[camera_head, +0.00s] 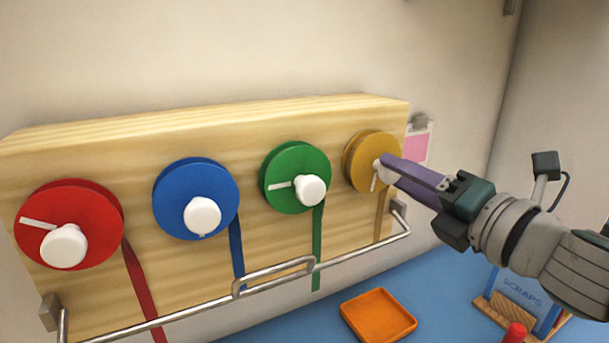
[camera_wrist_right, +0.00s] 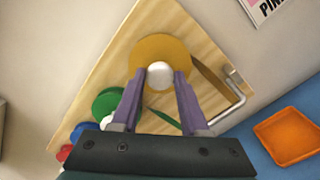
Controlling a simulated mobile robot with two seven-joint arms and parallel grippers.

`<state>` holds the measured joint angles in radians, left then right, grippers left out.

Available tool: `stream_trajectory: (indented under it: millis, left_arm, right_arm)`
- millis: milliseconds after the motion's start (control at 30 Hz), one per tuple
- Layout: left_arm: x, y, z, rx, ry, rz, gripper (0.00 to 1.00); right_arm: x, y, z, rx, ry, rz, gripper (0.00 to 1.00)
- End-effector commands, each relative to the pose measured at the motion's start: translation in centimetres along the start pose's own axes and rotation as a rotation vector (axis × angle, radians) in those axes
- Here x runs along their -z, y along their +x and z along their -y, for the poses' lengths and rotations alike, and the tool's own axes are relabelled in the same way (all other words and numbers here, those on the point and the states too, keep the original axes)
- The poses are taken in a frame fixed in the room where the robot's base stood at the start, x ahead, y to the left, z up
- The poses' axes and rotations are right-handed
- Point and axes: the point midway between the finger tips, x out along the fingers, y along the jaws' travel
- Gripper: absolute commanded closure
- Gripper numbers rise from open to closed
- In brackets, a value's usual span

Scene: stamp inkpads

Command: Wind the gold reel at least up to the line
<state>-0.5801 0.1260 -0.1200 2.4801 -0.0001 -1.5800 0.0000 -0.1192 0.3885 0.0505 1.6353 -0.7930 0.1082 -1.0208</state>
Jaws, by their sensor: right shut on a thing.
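The gold reel (camera_head: 361,156) is the rightmost of the reels on a wooden board. Its gold ribbon (camera_head: 381,215) hangs down below it, toward the metal rail. My right gripper (camera_head: 385,168) is at the front of the gold reel, with its purple fingers on the white knob. In the right wrist view the white knob (camera_wrist_right: 159,75) sits between the two fingertips, in front of the gold reel (camera_wrist_right: 160,48). The gripper hides part of the knob in the head view. A white pointer mark shows just below the knob. I cannot make out the line. My left gripper is not in view.
Red (camera_head: 70,210), blue (camera_head: 190,180) and green (camera_head: 290,165) reels with white knobs share the board (camera_head: 130,135). A metal rail (camera_head: 340,261) runs in front, below the reels. An orange tray (camera_head: 378,316) and a blue scraps box (camera_head: 521,291) stand below.

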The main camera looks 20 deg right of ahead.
Motion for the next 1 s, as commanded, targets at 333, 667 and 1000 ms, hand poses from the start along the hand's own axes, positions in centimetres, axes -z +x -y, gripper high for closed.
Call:
stream_trajectory:
  millis: [333, 667, 1000]
  left_arm:
    - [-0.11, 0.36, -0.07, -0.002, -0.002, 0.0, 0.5]
    - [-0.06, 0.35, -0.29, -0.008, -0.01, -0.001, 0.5]
    - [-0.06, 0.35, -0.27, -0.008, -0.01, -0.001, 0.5]
  right_arm:
    - [0.03, 0.0, -0.05, -0.001, -0.094, -0.001, 1.0]
    - [0.02, 0.0, -0.06, -0.001, -0.102, -0.001, 1.0]
    - [0.02, 0.0, -0.04, -0.001, -0.1, -0.001, 0.3]
